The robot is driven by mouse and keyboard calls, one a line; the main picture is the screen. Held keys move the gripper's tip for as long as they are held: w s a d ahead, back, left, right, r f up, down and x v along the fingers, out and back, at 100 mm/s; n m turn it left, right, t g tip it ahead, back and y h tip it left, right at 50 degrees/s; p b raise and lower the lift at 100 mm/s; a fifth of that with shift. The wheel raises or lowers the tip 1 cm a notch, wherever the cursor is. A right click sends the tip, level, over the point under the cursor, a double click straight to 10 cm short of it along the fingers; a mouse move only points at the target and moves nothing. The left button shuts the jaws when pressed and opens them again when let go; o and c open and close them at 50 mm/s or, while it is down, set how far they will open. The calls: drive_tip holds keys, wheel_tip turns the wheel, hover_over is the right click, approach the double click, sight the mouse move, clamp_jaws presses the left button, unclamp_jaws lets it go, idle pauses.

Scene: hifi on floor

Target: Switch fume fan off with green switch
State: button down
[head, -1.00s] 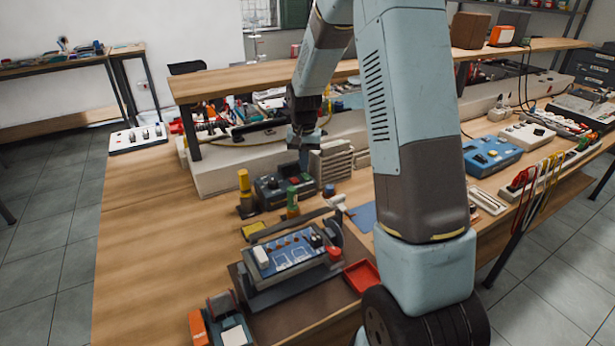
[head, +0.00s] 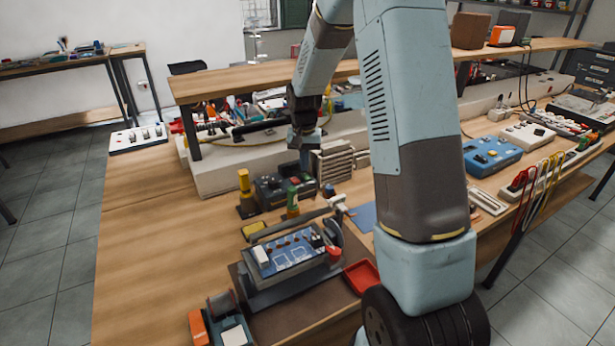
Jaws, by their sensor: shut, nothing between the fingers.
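My gripper (head: 304,163) points down over the workbench, just behind and above a small dark control box (head: 270,188). Its fingers look closed and empty; their tips are small here. The box has small red and green parts on top, too small to tell apart as switches. I cannot tell whether my fingertips touch the box. I cannot identify the fume fan or the state of its switch.
A yellow-topped post (head: 244,182) stands left of the box. A blue circuit board on a stand (head: 286,252) and a red tray (head: 361,277) are in front. Grey finned blocks (head: 333,163) stand right of my gripper. A raised shelf (head: 235,83) runs behind. The bench's left side is clear.

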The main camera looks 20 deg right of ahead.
sight(305, 174)
drive_tip(key=shift+f, duration=0.8)
idle(0.9)
drive_tip(key=shift+r, duration=3.5)
drive_tip(key=s+r+n+t, duration=0.2)
drive_tip(key=s+r+t, duration=0.1)
drive_tip(key=s+r, duration=1.2)
drive_tip(key=s+r+n+t, duration=0.1)
drive_tip(key=s+r, duration=0.3)
drive_tip(key=s, duration=1.4)
drive_tip(key=shift+d+n+t, duration=0.2)
drive_tip(key=shift+n+t, duration=0.2)
drive_tip(key=shift+t, duration=0.4)
drive_tip(key=shift+r, duration=0.1)
